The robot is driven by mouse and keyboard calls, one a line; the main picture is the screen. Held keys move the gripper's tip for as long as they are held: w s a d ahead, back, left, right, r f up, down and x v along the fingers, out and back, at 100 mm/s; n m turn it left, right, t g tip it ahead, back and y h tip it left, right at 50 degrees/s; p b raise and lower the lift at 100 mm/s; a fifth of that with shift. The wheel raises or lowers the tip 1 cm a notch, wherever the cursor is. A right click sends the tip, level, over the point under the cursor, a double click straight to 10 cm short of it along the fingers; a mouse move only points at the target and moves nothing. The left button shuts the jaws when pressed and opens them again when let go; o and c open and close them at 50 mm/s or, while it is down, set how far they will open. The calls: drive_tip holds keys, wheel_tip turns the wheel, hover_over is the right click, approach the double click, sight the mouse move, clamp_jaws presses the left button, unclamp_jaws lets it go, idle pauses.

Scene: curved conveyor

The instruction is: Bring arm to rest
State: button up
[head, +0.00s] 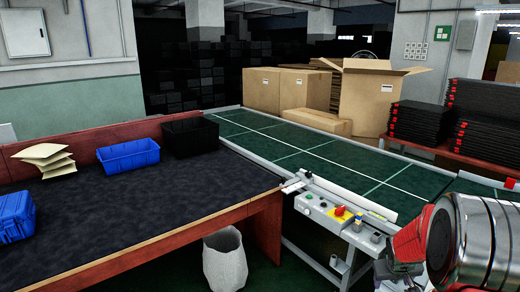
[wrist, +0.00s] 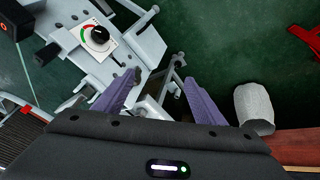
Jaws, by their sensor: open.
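In the wrist view my gripper (wrist: 156,98) shows with two purple fingers spread apart and nothing between them. Below it are the conveyor's grey metal frame and the dark green floor. In the head view part of my arm, a shiny metal cylinder with red and grey parts, fills the lower right corner. The fingertips cannot be made out there. The arm is at the right of the conveyor's control panel (head: 325,211).
A table (head: 130,210) at left holds blue bins (head: 128,155), a black bin (head: 190,137) and packets (head: 48,158). The green conveyor (head: 330,160) carries no items on its near part. A white waste bin (head: 225,262) stands beneath. Cardboard boxes (head: 372,100) and black crates (head: 487,110) stand behind.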

drive_tip(key=s+a+r, duration=0.5)
drive_tip(key=a+r, duration=0.2)
drive_tip(key=r, duration=0.1)
drive_tip(key=s+a+r, duration=0.5)
drive_tip(key=a+r, duration=0.2)
drive_tip(key=r, duration=0.1)
drive_tip(key=s+a+r+y, duration=0.1)
drive_tip(key=s+a+r, duration=0.1)
drive_tip(key=s+a, duration=0.4)
drive_tip(key=s+a+r+n+t+y, duration=0.1)
drive_tip(key=s+a+r+y, duration=0.1)
drive_tip(key=s+a, duration=0.5)
drive_tip(key=s+r, duration=0.1)
drive_tip(key=s, duration=0.4)
drive_tip(key=shift+s+r, duration=0.3)
